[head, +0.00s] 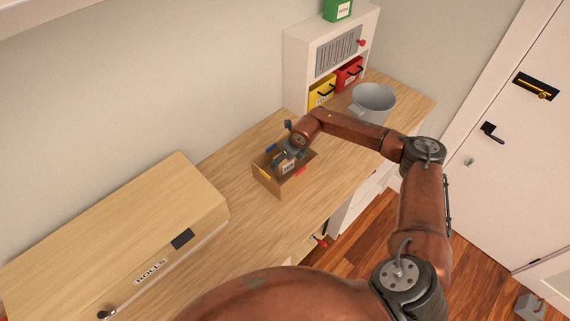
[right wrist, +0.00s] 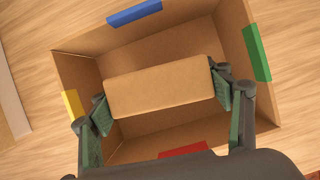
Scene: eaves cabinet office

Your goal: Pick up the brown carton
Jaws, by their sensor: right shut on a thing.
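The brown carton (right wrist: 160,85) is a small plain cardboard block in the right wrist view. It sits between the two fingers of my right gripper (right wrist: 162,108), which is shut on its two ends. My left gripper is not in view.
The box stands on a wooden counter (head: 215,165). A grey bucket (head: 373,102) and a white cabinet (head: 299,65) with yellow and red bins stand behind. Counter between case and box is clear.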

